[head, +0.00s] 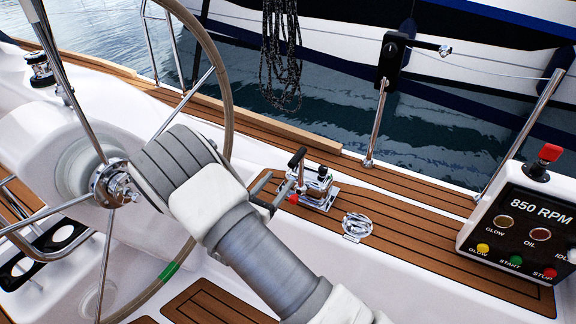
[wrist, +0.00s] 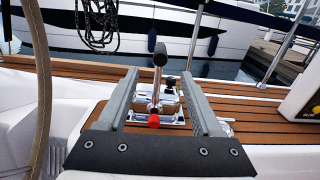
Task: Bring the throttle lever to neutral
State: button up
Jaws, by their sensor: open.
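The throttle lever (head: 298,163) has a dark grip on a metal shaft. It rises from a chrome base (head: 322,190) on the teak side deck, with a red knob (head: 293,199) low on its near side. In the wrist view the lever (wrist: 159,58) stands nearly upright in the picture, between my two fingers, with the red knob (wrist: 153,121) below. My gripper (wrist: 160,75) is open, one finger on each side, with visible gaps to the shaft. In the head view my wrist partly hides the gripper (head: 272,190), just left of the base.
The steering wheel (head: 226,95) and its white pedestal stand close on the left. An engine panel (head: 520,225) reading 850 RPM, with a red-topped control (head: 550,153), is at right. A chrome fitting (head: 357,226) lies beside the lever base. A stanchion (head: 376,125) rises behind.

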jog(key=v, duration=0.6)
jog(key=shift+p, duration=0.3)
jog(key=s+d+r+m+g+h, duration=0.3)
jog(key=s+d+r+m+g, duration=0.2)
jog(key=d+r+m+g, duration=0.55)
jog(key=s+d+r+m+g+y, duration=0.4)
jog(key=s+d+r+m+y, duration=0.3)
jog(key=s+m, duration=0.45)
jog(key=s+a+r+m+t+y, duration=0.3)
jog(key=s+r+m+t+y, duration=0.25)
jog(key=s+r+m, duration=0.2)
notch_tip(320, 180, up, 18)
jog(key=p, duration=1.8)
